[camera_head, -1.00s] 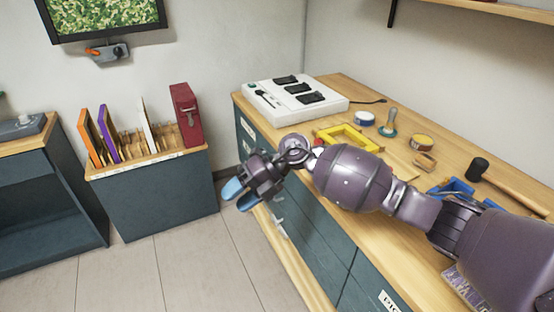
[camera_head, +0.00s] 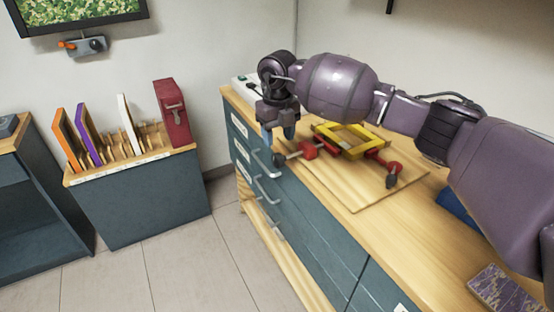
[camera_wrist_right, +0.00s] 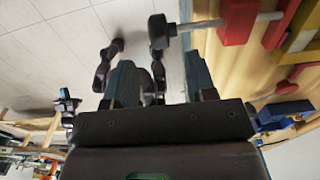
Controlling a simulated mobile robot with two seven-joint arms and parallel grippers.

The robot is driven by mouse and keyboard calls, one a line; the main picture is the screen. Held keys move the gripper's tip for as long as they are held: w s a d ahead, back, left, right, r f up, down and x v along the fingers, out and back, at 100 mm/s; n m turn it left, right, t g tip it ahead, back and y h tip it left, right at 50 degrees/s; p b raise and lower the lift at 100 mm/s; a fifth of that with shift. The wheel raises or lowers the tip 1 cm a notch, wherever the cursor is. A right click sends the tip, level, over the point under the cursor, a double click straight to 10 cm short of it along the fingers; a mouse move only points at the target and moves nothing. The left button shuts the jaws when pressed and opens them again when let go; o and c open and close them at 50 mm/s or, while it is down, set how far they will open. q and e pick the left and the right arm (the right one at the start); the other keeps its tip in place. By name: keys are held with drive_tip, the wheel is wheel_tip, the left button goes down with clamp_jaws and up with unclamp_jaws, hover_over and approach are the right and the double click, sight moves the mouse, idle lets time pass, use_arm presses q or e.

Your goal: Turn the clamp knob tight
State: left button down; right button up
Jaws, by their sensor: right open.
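A yellow frame (camera_head: 352,140) lies on a wooden board (camera_head: 350,194) on the workbench, with red clamps on it. The near-left red clamp (camera_head: 312,149) has a dark knob (camera_head: 279,160) reaching toward the bench's front edge. A second dark knob (camera_head: 391,181) is on the right red clamp (camera_head: 390,166). My right gripper (camera_head: 278,138) points down just above and behind the left knob, apart from it. In the right wrist view my right gripper (camera_wrist_right: 160,72) is open and empty, and the dark knob (camera_wrist_right: 158,31) on its metal rod lies beyond the fingertips. My left gripper is not seen.
Drawer handles (camera_head: 264,165) stick out from the bench front below the gripper. A white device (camera_head: 245,85) is partly hidden behind my wrist. A rack (camera_head: 140,158) with panels and a red box (camera_head: 172,112) stands left. The floor between is clear.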

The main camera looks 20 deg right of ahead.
sight(278, 154)
wheel_tip(278, 154, down, 8)
drive_tip(key=shift+r+b, duration=0.1)
drive_tip(key=shift+b, duration=0.45)
drive_tip(key=shift+c, duration=0.3)
drive_tip(key=c, duration=0.7)
